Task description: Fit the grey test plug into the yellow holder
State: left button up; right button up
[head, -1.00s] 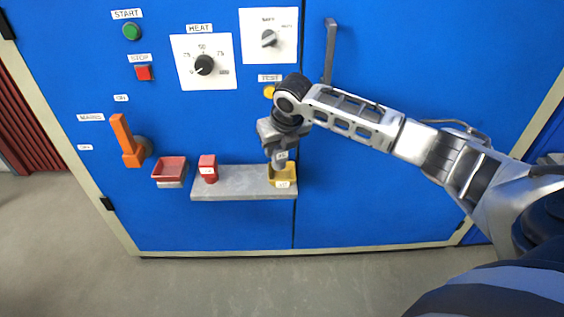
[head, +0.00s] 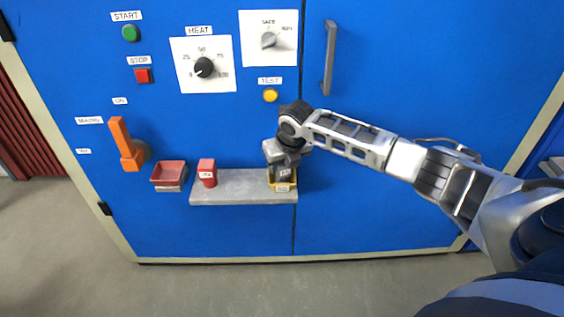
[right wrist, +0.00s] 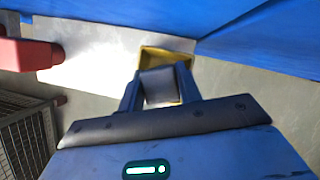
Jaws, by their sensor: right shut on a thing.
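The yellow holder (head: 283,187) is an open box on the right end of a grey shelf. My right gripper (head: 284,169) is shut on the grey test plug (head: 286,174), directly over the holder. The plug's lower end appears to be within the holder's rim; how deep it sits is hidden. In the right wrist view, the plug (right wrist: 158,86) is between the two dark fingers, and the yellow rim (right wrist: 165,54) shows behind and right of it. My left gripper is not in view.
The grey shelf (head: 235,187) also holds a red block (head: 207,172) at its left end. A red tray (head: 169,172) and an orange lever (head: 124,143) are farther left. A yellow TEST button (head: 270,96) and a vertical handle (head: 329,58) are on the blue cabinet above.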

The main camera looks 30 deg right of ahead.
jog(key=o, duration=1)
jog(key=shift+r, duration=0.15)
jog(key=d+p+v, duration=0.1)
jog(key=p+v, duration=0.2)
jog(key=v, duration=0.9)
jog(key=s+a+f+m+t+y, duration=0.1)
jog(key=s+a+f+m+y, duration=0.35)
jog(key=a, duration=0.55)
jog(key=s+a+f+m+t+y, duration=0.1)
jog(key=s+a+f+m, duration=0.3)
jog(key=a+f+m, duration=0.45)
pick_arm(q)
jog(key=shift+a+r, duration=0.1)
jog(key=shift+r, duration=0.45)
pick_arm(e)
jog(key=s+a+r+m+t, duration=0.1)
jog(key=s+m+t, duration=0.1)
jog(key=s+m, duration=0.4)
jog(key=s+a+r+m+t, duration=0.2)
jog(key=s+m, duration=0.4)
jog(key=m, duration=0.7)
jog(key=shift+s+t+h, duration=0.3)
jog(key=shift+t+h, duration=0.05)
jog(key=shift+t, duration=0.15)
